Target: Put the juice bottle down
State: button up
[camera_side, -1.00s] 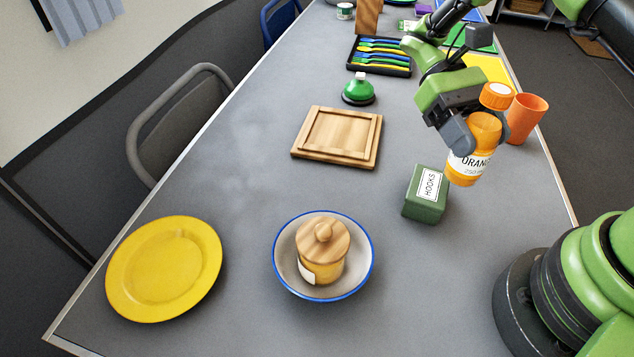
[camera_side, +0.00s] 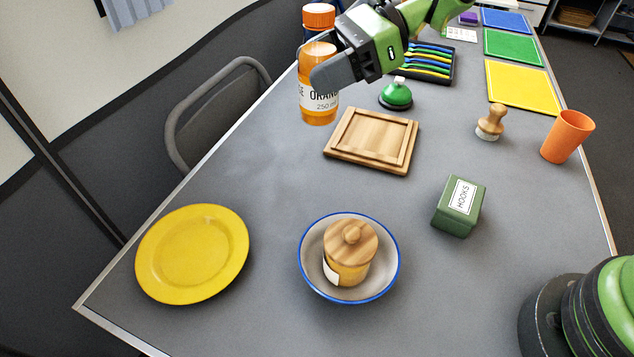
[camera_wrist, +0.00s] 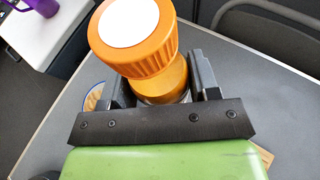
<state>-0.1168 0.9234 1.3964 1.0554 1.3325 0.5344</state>
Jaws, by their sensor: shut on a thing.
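The juice bottle (camera_side: 319,100) is orange with an orange cap and a white "ORAN… 250 ml" label. It is upright in my gripper (camera_side: 322,62), near the table's left edge in the side view. My gripper is shut around the bottle's upper body, below the cap. In the wrist view, the orange cap (camera_wrist: 133,40) with its white top stands up between the fingers of my gripper (camera_wrist: 165,82). The bottle's lower part is hidden there. I cannot tell how far its base is above the grey table (camera_side: 250,185).
Nearby are a wooden board (camera_side: 372,140), a green bell (camera_side: 396,94) and a black cutlery tray (camera_side: 430,65). A yellow plate (camera_side: 192,254), a bowl (camera_side: 390,282) with a lidded jar, a green hooks box (camera_side: 460,206) and an orange cup (camera_side: 567,136) stand farther off. A chair (camera_side: 205,115) flanks the table.

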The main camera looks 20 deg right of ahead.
jog(key=f, duration=1.4)
jog(key=shift+w+f, duration=0.2)
jog(key=shift+f, duration=0.15)
jog(key=shift+f, duration=0.1)
jog(key=o, duration=1.2)
jog(key=shift+d+r, duration=0.2)
jog(key=v, duration=1.1)
jog(key=shift+s+d, duration=0.15)
jog(key=shift+d, duration=0.05)
